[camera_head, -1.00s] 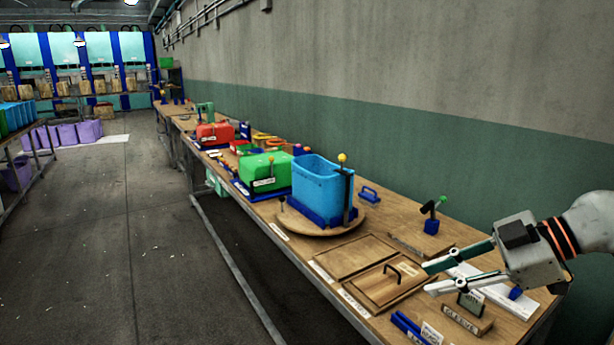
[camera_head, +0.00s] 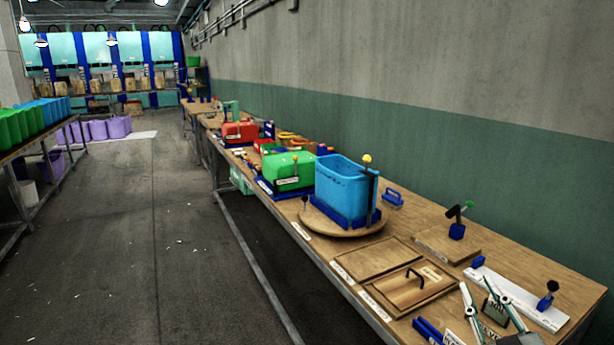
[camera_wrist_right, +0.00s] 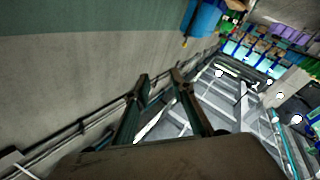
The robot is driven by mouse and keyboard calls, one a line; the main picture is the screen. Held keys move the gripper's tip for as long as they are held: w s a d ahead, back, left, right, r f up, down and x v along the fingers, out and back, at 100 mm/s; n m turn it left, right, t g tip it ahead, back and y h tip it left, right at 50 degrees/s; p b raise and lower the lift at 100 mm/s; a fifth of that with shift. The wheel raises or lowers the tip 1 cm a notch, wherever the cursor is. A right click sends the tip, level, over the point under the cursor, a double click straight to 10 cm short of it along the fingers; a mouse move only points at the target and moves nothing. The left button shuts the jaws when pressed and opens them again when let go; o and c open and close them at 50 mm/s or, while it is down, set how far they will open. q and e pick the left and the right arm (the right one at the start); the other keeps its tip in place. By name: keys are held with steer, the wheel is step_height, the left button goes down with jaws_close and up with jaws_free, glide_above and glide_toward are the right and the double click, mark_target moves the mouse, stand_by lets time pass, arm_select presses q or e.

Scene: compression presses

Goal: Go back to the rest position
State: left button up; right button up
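My right gripper (camera_head: 475,283) is low at the bottom right of the head view, over the near end of the workbench. My left gripper is not in view.
The workbench (camera_head: 512,262) runs along the right wall. It carries a blue bin (camera_head: 343,188) on a round turntable (camera_head: 330,229), a green box (camera_head: 290,170), a red box (camera_head: 240,132) and wooden boards (camera_head: 410,288). The aisle floor (camera_head: 150,250) on the left is clear.

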steer(key=s+d+f+g+h, duration=0.1)
steer(key=s+f+g, duration=0.1)
steer(key=f, duration=0.2)
steer(key=s+d+f+g+h, duration=0.1)
steer(key=s+f+g, duration=0.1)
steer(key=f, duration=0.3)
steer(key=s+d+f+g+h, duration=0.1)
steer(key=s+d+f+g, duration=0.1)
steer(key=f, duration=0.3)
steer(key=shift+s+f, duration=0.15)
steer(key=shift+s, duration=0.6)
steer(key=s+f+n+g, duration=0.2)
steer(key=s+f+g, duration=0.4)
steer(key=s+f, duration=0.55)
steer(key=a+f+m+t+y+b, duration=0.1)
steer(key=a+f+y+b, duration=0.2)
steer(key=a+f, duration=0.5)
steer(key=a+f+m+t+y+b, duration=0.1)
steer(key=a+f+y+b, duration=0.3)
steer(key=a+f, duration=0.4)
step_height(320, 180, down, 6)
steer(key=shift+w+a+f+m+t+b, duration=0.1)
steer(key=shift+w+a+m+t+b, duration=0.15)
steer(key=shift+t+b, duration=0.2)
